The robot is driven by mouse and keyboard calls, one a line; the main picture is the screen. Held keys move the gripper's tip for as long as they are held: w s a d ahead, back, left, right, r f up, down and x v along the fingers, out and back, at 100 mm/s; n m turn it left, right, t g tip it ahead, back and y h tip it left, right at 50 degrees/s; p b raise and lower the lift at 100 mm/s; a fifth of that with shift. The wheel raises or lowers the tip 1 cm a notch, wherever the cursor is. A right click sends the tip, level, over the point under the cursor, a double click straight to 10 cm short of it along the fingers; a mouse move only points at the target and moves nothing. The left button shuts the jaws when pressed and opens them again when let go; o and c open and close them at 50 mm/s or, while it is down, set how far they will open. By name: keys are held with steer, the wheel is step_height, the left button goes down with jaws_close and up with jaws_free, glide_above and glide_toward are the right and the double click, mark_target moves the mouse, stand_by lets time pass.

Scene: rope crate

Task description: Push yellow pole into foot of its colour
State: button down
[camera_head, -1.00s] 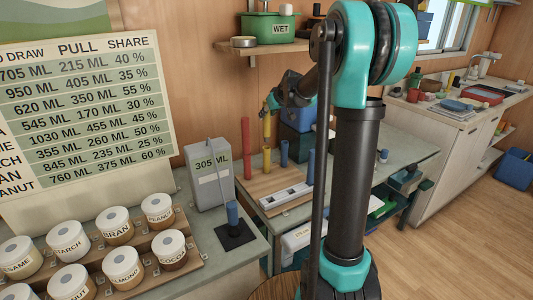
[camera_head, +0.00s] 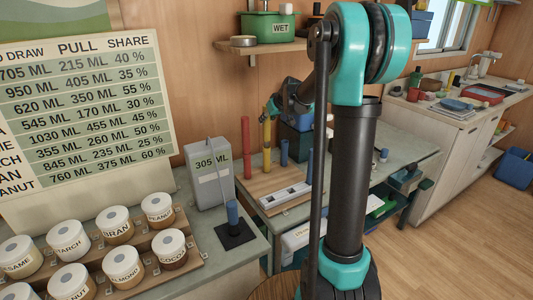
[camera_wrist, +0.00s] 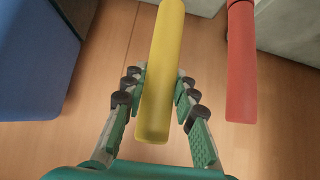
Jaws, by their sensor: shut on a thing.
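The yellow pole (camera_head: 267,130) stands about upright over the wooden board in the head view. In the wrist view the yellow pole (camera_wrist: 162,70) lies between the two fingers of my gripper (camera_wrist: 158,92), which is shut on it. In the head view my gripper (camera_head: 270,110) is at the pole's upper part. A short yellow foot (camera_head: 267,160) stands on the board directly below the pole. The pole's lower end appears to meet the foot's top; I cannot tell whether it is inside.
A tall red pole (camera_head: 246,148) stands just left of the yellow one; it also shows in the wrist view (camera_wrist: 242,65). A blue post (camera_head: 284,152) stands to the right. A white slotted bar (camera_head: 286,195) lies in front. A grey box (camera_head: 207,177) stands further left.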

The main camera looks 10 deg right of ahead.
mark_target(269, 124)
steer(key=shift+f, duration=1.55)
stand_by(1.8)
steer(key=c, duration=1.1)
jaws_free()
steer(key=v, duration=1.2)
steer(key=s+f+m+g+h, duration=0.1)
steer(key=s+f, duration=0.6)
steer(key=s, duration=0.4)
steer(key=s+f+m+g+h, duration=0.1)
steer(key=s+f+m, duration=0.1)
steer(key=s+f, duration=0.6)
steer(key=s+d+f+m+g+h, duration=0.1)
steer(key=s+f, duration=0.6)
steer(key=s, duration=0.8)
steer(key=shift+s+f+g+h, duration=0.3)
steer(key=shift+s+f+g, duration=0.1)
steer(key=shift+g, duration=0.2)
